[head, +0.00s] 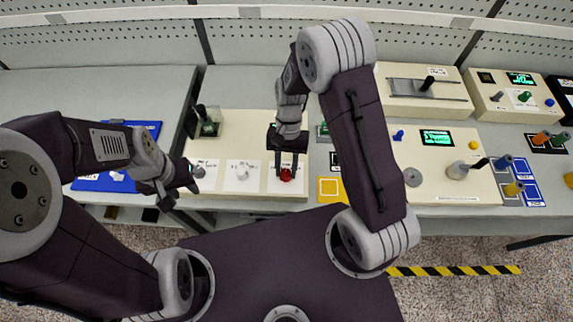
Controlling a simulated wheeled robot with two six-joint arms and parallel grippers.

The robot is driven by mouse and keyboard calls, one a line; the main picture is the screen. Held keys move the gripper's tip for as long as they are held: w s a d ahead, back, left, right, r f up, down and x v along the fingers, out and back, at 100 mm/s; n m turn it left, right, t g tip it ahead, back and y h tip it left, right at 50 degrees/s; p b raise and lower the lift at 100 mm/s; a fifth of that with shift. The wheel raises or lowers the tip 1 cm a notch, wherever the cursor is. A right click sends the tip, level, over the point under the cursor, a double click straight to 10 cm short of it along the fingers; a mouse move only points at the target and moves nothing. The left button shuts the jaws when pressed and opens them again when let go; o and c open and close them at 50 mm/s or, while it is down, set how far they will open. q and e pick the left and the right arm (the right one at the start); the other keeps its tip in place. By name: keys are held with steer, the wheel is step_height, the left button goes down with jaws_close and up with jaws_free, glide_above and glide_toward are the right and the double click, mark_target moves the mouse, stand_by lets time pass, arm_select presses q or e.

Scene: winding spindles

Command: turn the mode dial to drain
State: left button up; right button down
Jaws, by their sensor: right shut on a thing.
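A cream panel (222,195) on the bench carries a row of dials on plates: a grey dial (198,170) at left, a white dial (242,173) in the middle and a red dial (286,175) at right. The labels are too small to read, so I cannot tell which setting any dial points to. My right gripper (286,168) points down at the red dial and is shut on it, its fingers at the dial's sides. My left gripper (172,200) is open and empty near the panel's front left edge, below the grey dial.
A blue mat (98,182) lies at left, partly behind my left arm. A yellow-framed square (329,188) lies right of the panel. Further right are panels with green displays (436,138) and several coloured spools (514,188).

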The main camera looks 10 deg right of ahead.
steer(key=n+h, duration=0.1)
steer(key=n, duration=0.1)
steer(key=n+p, duration=0.1)
steer(key=n, duration=0.1)
steer(key=shift+a+r+n+h, duration=0.1)
steer(key=shift+a+n+h, duration=0.05)
steer(key=shift+n+h, duration=0.2)
steer(key=n+h+p, duration=0.1)
steer(key=n, duration=0.1)
steer(key=n+h, duration=0.1)
steer(key=n, duration=0.2)
steer(key=shift+a+p, duration=0.1)
steer(key=shift+p, duration=0.25)
steer(key=shift+n, duration=0.25)
steer(key=c, duration=1)
jaws_free()
steer(key=shift+c, duration=0.2)
